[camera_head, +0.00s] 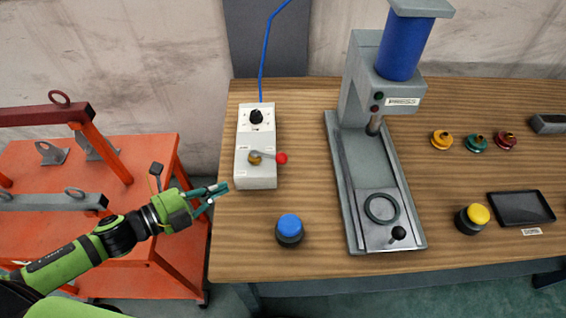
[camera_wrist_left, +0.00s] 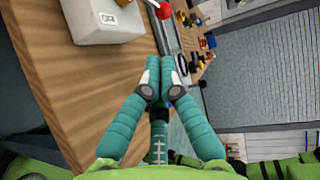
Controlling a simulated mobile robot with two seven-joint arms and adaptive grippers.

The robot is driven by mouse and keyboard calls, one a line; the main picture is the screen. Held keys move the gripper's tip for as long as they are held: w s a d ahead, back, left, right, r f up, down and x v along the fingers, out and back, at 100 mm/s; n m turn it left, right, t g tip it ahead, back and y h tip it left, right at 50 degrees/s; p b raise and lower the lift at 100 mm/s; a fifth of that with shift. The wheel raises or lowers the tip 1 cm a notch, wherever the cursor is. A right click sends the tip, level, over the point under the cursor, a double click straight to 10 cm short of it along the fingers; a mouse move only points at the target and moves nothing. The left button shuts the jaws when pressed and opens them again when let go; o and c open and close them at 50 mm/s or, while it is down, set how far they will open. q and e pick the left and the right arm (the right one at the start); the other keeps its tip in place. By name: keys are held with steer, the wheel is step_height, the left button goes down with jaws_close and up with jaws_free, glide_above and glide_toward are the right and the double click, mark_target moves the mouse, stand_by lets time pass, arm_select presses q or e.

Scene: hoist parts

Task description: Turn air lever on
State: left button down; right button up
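The air lever is a thin grey arm on a brass pivot (camera_head: 255,158), on the front part of a pale control box (camera_head: 256,181). Its red knob (camera_head: 281,158) points right, past the box's edge. In the left wrist view the red knob (camera_wrist_left: 163,11) is at the top edge, beside the box corner (camera_wrist_left: 105,24). My left gripper (camera_head: 220,194) is left of and in front of the box, near the table's left edge. My right gripper is not in view.
A blue-capped button (camera_head: 290,229) stands in front of the box. A grey press (camera_head: 365,190) with a blue cylinder stands to the right. A blue hose (camera_head: 265,50) rises behind the box. An orange cart (camera_head: 130,185) is at the left.

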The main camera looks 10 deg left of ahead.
mark_target(267, 176)
arm_select(q)
steer(key=p+x, duration=0.4)
steer(key=x, duration=0.9)
steer(key=shift+w+f, duration=0.1)
steer(key=shift+w, duration=0.1)
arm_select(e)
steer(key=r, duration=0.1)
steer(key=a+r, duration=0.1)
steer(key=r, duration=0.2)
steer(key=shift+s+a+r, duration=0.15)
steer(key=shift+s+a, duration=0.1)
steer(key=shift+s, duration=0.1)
